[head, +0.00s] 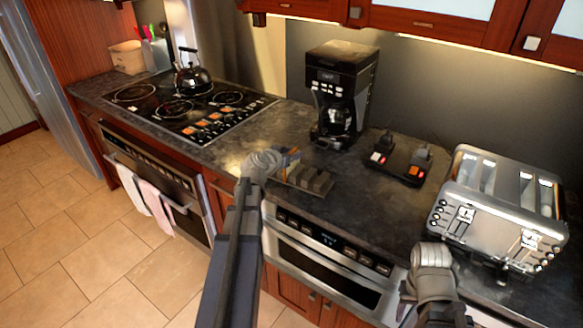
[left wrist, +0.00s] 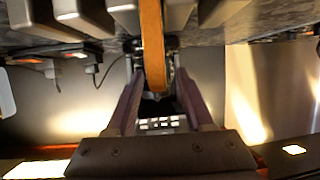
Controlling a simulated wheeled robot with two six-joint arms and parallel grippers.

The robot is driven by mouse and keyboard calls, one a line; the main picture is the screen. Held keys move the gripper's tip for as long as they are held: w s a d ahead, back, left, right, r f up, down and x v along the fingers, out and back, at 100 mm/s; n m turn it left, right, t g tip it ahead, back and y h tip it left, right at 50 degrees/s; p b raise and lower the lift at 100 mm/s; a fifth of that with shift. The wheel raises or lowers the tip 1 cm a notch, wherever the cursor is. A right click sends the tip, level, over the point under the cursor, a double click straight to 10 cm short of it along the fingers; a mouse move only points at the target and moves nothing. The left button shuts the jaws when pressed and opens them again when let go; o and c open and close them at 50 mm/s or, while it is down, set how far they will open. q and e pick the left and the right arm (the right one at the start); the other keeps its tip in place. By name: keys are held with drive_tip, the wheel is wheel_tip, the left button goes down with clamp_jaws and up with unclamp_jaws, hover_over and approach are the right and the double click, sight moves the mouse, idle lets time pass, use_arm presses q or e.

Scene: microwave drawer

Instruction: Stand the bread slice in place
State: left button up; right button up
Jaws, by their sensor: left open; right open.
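The bread slice (left wrist: 152,45) shows edge-on as a brown strip in the left wrist view, between the grey dividers of a rack (left wrist: 82,14). It looks upright, but its base is hidden. In the head view the grey rack (head: 313,180) lies on the counter near its front edge, and my left gripper (head: 290,158) is at its left end. In the left wrist view the left gripper's fingers (left wrist: 157,100) are open, one on each side of the slice, with visible gaps. My right gripper (head: 405,296) is open and empty in front of the counter, below the toaster.
A steel toaster (head: 500,205) stands on the right of the counter. A black coffee maker (head: 340,90) and a dark device with plugs (head: 400,160) stand behind the rack. A stove with a kettle (head: 193,80) is on the left. The microwave drawer (head: 325,260) is below the counter.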

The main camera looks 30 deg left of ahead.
use_arm(q)
drive_tip(key=shift+w, duration=0.1)
drive_tip(key=shift+c, duration=0.4)
clamp_jaws()
